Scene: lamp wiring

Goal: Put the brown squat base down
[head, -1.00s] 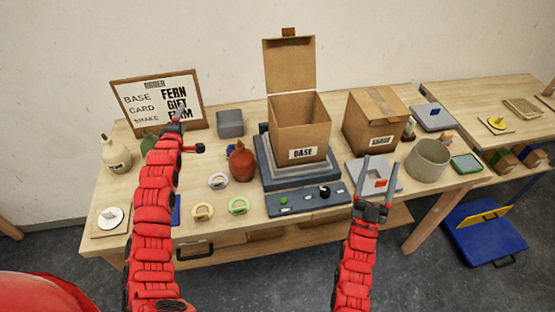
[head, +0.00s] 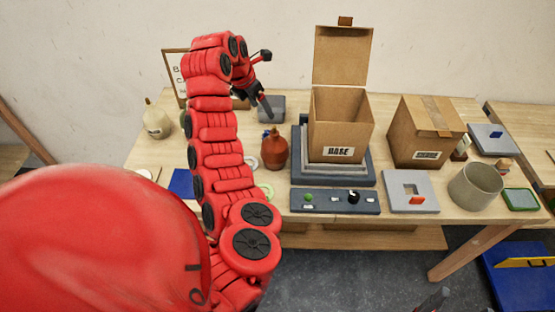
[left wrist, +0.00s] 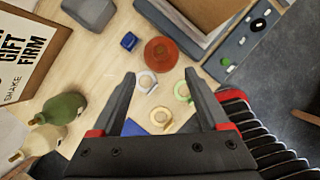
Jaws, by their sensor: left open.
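The brown squat base (head: 274,150) stands upright on the table, left of the open box. It also shows from above in the left wrist view (left wrist: 160,53), beyond my fingertips. My left gripper (head: 266,106) is open and empty above the table close to the base; its fingers also show in the left wrist view (left wrist: 160,76), with nothing between them touching. My right gripper (head: 436,298) shows only as dark tips at the bottom edge, too little to tell its state.
The open cardboard box (head: 339,125) stands on a grey platform behind a control panel (head: 335,201). White (left wrist: 146,82), green (left wrist: 183,91) and cream (left wrist: 160,117) rings lie before the base. A blue block (left wrist: 129,41) is beside it.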

